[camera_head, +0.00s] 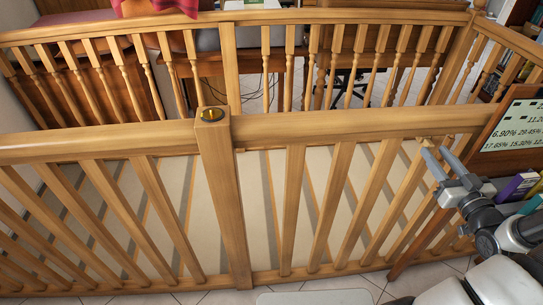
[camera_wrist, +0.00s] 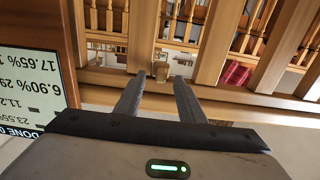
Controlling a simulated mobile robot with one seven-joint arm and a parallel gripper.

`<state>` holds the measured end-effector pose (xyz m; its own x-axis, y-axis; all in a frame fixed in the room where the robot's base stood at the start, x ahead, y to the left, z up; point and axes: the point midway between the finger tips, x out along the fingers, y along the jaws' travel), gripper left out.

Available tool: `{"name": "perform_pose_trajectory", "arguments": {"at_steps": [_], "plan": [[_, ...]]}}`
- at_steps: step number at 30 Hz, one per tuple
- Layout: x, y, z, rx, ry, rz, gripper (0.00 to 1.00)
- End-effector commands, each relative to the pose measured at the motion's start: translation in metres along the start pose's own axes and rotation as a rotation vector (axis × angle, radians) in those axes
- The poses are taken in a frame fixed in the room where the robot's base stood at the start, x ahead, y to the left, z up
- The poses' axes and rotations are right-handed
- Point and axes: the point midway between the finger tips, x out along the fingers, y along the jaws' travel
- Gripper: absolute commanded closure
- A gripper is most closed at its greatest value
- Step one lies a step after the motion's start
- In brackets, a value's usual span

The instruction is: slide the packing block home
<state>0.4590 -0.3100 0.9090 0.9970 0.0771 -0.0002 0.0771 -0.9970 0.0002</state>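My gripper (camera_head: 435,152) is at the right of the head view, in front of the wooden railing and below the screen. In the wrist view its two grey fingers (camera_wrist: 160,78) stand apart with a gap between them, and nothing is clearly held. No packing block can be made out with certainty in either view. A small pale patch shows beyond the fingertips in the wrist view, too small to identify.
A wooden railing (camera_head: 350,124) with a square post (camera_head: 226,190) crosses the head view. The screen (camera_head: 512,122) with percentages stands at the right, also in the wrist view (camera_wrist: 30,75). A purple book (camera_head: 517,187) lies close to my arm. Tiled floor shows at the bottom.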

Motion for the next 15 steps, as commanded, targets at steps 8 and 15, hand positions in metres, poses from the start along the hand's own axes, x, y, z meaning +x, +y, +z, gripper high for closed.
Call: {"name": "perform_pose_trajectory", "arguments": {"at_steps": [8, 15], "plan": [[-0.014, 0.000, -0.001, 0.000, 0.001, 0.000, 0.64], [-0.026, 0.000, 0.000, 0.000, -0.001, 0.000, 0.64]]}}
